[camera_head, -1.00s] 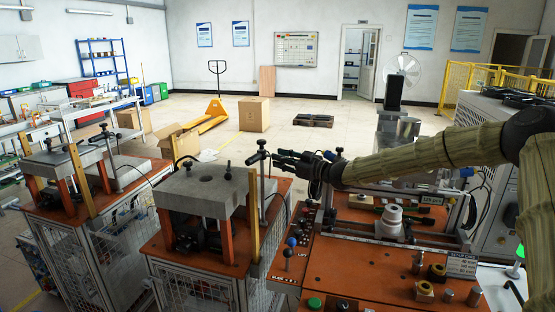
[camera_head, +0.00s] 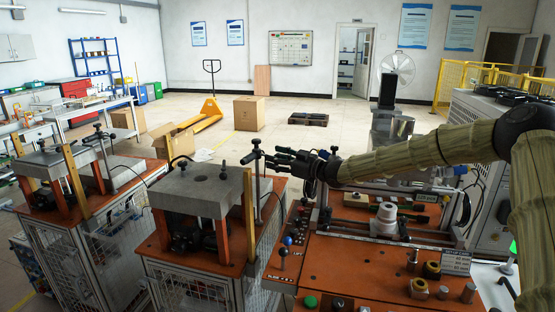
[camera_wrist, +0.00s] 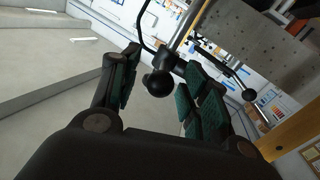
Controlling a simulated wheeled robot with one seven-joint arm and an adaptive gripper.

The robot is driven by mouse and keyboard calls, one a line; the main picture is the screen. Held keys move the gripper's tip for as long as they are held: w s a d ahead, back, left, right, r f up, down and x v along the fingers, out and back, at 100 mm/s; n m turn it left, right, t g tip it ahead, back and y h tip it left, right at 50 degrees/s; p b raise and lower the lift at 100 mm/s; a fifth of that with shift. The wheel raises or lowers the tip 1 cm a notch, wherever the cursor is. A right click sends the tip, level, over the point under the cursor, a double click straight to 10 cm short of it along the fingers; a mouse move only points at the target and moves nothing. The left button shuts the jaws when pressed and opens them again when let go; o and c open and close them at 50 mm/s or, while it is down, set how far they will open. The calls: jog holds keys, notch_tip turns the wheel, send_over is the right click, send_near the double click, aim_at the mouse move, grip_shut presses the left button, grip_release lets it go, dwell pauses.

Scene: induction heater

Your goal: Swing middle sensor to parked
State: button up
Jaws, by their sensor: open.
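The middle sensor (camera_head: 256,152) is a black clamp and rod on a slim upright post at the right side of the middle station. Its far end points left toward the grey slab (camera_head: 203,190). My gripper (camera_head: 276,160) comes in from the right at the height of the clamp. In the wrist view, a round black knob (camera_wrist: 158,83) of the sensor sits between my open fingers, apart from the left one. I cannot tell whether the right finger touches it. A thin rod runs from the clamp to another black ball (camera_wrist: 249,95) at the right.
The left station carries a similar sensor (camera_head: 103,132). A yellow upright bar (camera_head: 250,215) stands beside the middle slab.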

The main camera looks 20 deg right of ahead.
jog(key=v, duration=1.2)
